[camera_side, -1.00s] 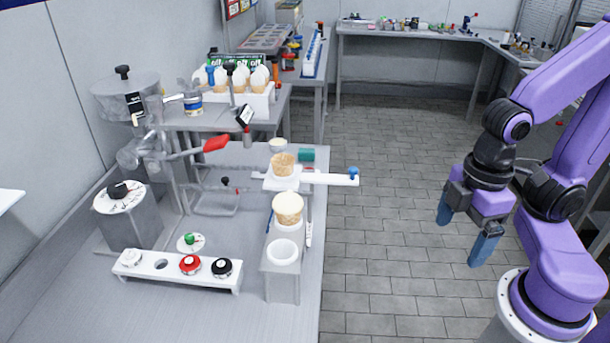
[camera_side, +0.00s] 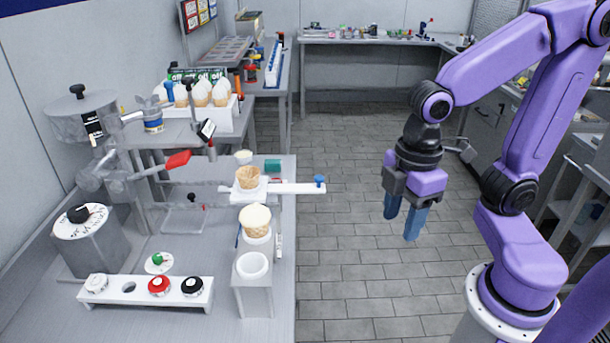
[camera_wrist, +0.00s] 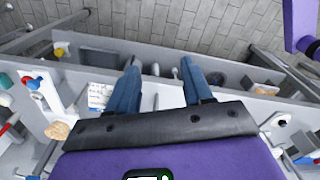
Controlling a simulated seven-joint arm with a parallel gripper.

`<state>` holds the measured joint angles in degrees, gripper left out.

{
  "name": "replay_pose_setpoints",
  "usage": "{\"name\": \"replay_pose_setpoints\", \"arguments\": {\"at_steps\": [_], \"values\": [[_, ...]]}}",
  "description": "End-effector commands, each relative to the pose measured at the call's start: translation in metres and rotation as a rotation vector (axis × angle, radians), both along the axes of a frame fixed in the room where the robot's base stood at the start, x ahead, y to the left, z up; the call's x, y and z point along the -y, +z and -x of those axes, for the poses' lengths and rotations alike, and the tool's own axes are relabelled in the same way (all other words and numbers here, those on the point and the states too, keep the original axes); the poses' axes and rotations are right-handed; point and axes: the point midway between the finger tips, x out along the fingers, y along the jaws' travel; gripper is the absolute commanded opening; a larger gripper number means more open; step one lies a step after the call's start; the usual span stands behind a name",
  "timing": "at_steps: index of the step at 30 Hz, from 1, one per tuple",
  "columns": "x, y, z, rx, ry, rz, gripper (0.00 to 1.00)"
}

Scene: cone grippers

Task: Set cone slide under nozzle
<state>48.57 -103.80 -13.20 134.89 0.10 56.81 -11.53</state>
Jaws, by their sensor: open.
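The cone slide (camera_side: 290,188) is a white bar with a blue knob (camera_side: 319,181) at its right end, jutting past the bench edge over the floor. An empty waffle cone (camera_side: 248,178) stands upright at the slide's left part. The dispensing machine (camera_side: 80,125), with a red lever (camera_side: 178,160), is to the left; I cannot clearly make out its nozzle. My gripper (camera_side: 404,220) is open and empty, pointing down over the floor, well right of the knob and apart from it. Its blue fingers also show in the wrist view (camera_wrist: 160,88).
A filled cone (camera_side: 255,222) stands in a holder in front of the slide, behind an empty white ring (camera_side: 252,265). A rack with red and black knobs (camera_side: 145,290) sits at front left. More cones (camera_side: 205,92) stand behind. The floor between bench and arm is clear.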

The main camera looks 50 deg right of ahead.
Motion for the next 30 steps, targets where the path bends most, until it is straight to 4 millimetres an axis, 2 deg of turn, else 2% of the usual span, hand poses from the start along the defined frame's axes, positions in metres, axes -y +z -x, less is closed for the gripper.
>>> {"name": "replay_pose_setpoints", "arguments": {"at_steps": [1,8,14,18,24,30], "values": [[-0.005,0.008,-0.018,0.002,0.014,0.001,0.5],[-0.008,0.04,-0.097,0.002,0.126,0.011,0.5],[0.01,0.065,-0.164,0.0,0.224,0.018,0.5],[0.033,0.081,-0.207,-0.005,0.291,0.023,0.5],[0.067,0.098,-0.247,-0.008,0.37,0.024,0.5],[0.083,0.103,-0.26,-0.01,0.405,0.025,0.5]]}}
